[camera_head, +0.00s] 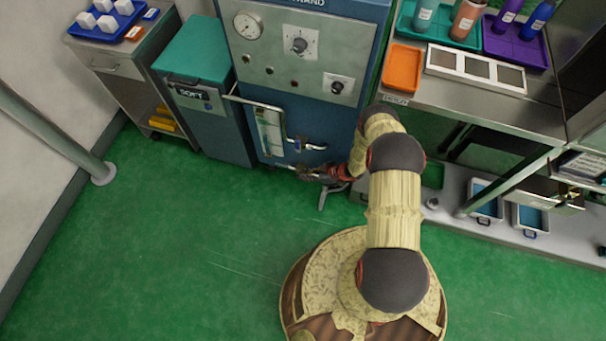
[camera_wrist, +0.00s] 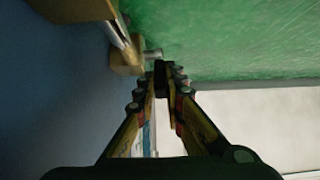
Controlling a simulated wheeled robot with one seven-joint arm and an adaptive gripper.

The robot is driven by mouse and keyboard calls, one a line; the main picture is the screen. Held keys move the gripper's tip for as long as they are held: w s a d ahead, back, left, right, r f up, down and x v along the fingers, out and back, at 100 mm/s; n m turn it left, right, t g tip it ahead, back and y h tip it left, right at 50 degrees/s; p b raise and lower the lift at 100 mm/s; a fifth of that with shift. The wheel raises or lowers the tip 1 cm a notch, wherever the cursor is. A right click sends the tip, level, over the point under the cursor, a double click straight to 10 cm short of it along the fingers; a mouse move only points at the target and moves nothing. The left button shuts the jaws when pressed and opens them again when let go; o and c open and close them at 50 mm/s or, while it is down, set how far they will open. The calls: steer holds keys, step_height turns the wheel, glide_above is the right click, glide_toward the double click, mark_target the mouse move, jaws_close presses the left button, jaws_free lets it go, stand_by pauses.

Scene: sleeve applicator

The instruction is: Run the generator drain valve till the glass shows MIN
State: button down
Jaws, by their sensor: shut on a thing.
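The generator (camera_head: 290,70) is a blue cabinet with a grey panel on its front. Its tall sight glass (camera_head: 270,130) is at the lower left of the front; the level and the MIN mark are too small to read. My gripper (camera_head: 306,173) is low at the cabinet's front, below a blue-handled valve (camera_head: 312,147). In the wrist view my gripper (camera_wrist: 162,75) is shut, its fingertips at the drain valve's handle beside a brass fitting (camera_wrist: 124,62) with a short grey stem (camera_wrist: 153,54). The fingers hide most of the handle.
A pressure gauge (camera_head: 248,27) and a knob (camera_head: 299,42) are on the panel. A teal-lidded bin (camera_head: 195,55) stands left of the generator. A steel bench (camera_head: 440,92) with trays is at the right, with a lower shelf (camera_head: 460,211). The green floor in front is clear.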

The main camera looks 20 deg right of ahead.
steer(key=shift+s+d, duration=0.1)
stand_by(0.4)
steer(key=c, duration=1.9)
jaws_free()
steer(key=v, duration=1.2)
steer(key=shift+f, duration=0.1)
